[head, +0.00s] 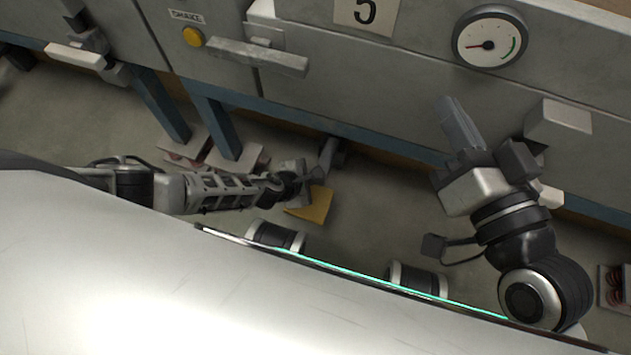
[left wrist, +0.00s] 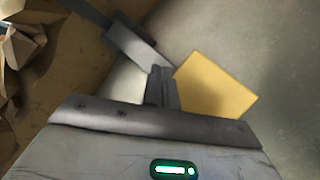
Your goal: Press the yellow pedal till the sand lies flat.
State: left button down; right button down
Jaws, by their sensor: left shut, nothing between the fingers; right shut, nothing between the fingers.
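The yellow pedal (head: 313,206) is a flat plate low near the floor, below the grey machine; it also shows in the left wrist view (left wrist: 216,87). My left gripper (head: 309,180) is shut and empty, close to the pedal and partly covering it in the head view. In the left wrist view its closed fingertips (left wrist: 160,74) lie beside the pedal's left edge; I cannot tell whether they touch it. My right gripper (head: 449,104) is shut and empty in front of the machine's grey panel. No sand bed can be made out in the head view.
The machine carries a round gauge (head: 489,40), a yellow button (head: 193,37) under a "SHAKE" label, and a grey handle bar (head: 262,58). Blue legs (head: 220,130) stand left of the pedal. Brown crumpled material (left wrist: 40,60) shows at the left wrist view's left edge.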

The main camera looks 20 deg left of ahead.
dwell(0.8)
pick_arm(q)
jog(key=shift+f+b, duration=0.35)
jog(key=shift+f, duration=0.05)
jog(key=shift+f, duration=0.2)
dwell(0.4)
